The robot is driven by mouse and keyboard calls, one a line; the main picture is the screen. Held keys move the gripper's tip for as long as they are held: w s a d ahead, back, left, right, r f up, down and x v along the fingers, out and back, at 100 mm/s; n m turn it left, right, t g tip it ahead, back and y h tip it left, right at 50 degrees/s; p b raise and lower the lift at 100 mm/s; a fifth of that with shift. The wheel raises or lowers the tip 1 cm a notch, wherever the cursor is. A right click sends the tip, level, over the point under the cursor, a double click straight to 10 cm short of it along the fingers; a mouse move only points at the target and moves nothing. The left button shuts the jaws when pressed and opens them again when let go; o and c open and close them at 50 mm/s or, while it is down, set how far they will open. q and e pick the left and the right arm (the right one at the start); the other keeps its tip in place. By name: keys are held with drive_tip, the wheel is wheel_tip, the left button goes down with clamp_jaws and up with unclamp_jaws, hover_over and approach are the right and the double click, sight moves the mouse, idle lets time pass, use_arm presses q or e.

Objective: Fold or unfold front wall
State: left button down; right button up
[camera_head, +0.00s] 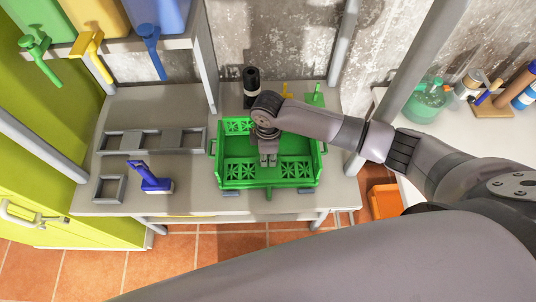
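A green crate (216,165) stands on the grey workbench, with lattice panels showing inside it. Its front edge (240,185) runs along the side nearest me, and a small green tab sticks out at its middle. I cannot tell whether the front wall is upright or folded flat. My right gripper (268,160) points down over the inside of the crate, behind the front edge. Its two fingers are close together, with nothing visible between them. My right forearm and wrist hide part of the crate's back and right side. My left gripper is not in view.
The workbench (190,196) also holds a grey rack (150,140), a grey square frame (109,189), a blue brush-like tool (150,178) and a black bottle (251,85). Colored dispensers (158,15) hang above left. An orange bin (385,200) is on the right.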

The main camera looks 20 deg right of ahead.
clamp_jaws()
drive_tip(key=shift+w, duration=0.1)
idle(0.5)
